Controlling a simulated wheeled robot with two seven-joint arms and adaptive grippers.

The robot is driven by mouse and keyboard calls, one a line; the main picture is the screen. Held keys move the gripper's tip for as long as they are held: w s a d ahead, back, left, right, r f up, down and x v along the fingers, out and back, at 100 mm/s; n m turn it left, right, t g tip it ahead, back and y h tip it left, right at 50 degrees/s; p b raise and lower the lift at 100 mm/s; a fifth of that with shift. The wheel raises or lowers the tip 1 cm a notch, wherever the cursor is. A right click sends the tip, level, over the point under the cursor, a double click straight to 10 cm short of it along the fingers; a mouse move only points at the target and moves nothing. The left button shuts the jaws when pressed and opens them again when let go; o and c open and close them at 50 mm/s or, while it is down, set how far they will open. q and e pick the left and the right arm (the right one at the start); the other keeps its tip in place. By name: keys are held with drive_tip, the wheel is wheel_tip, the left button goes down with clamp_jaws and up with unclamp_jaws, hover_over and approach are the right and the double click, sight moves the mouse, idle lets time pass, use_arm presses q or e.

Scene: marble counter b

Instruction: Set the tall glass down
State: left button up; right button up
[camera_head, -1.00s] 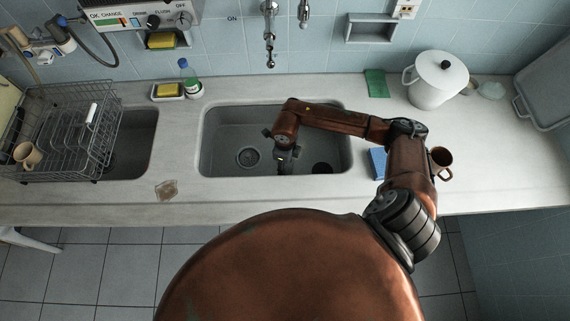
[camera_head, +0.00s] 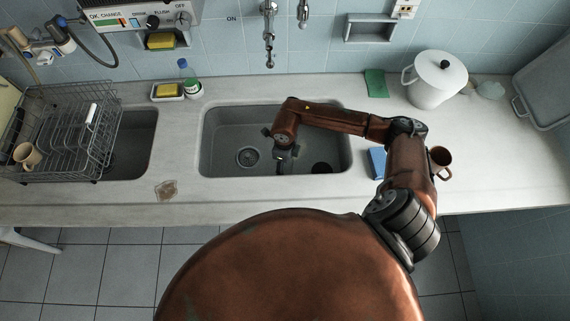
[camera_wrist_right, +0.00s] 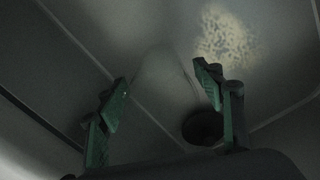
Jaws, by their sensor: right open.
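My right gripper (camera_head: 284,162) is low inside the middle sink (camera_head: 225,118), reaching down from above. In the right wrist view the two green fingers of this gripper (camera_wrist_right: 163,84) stand wide apart. A faint, see-through outline between and beyond the fingertips may be the tall glass (camera_wrist_right: 165,72). It is too dim to tell its full shape, whether it stands upright, or whether it touches a finger. I cannot make out the glass in the head view. My left gripper is not in view.
A dark round hole (camera_wrist_right: 203,127) is in the sink floor near the right finger. A blue sponge (camera_head: 377,162) and a brown mug (camera_head: 440,160) are by my right arm. A white pot (camera_head: 436,82) stands at the back right. A wire dish rack (camera_head: 65,135) is at the left.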

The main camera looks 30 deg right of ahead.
wheel_tip(320, 180, up, 12)
drive_tip(key=p, duration=0.1)
drive_tip(key=shift+f, duration=0.15)
drive_tip(key=shift+s, duration=0.1)
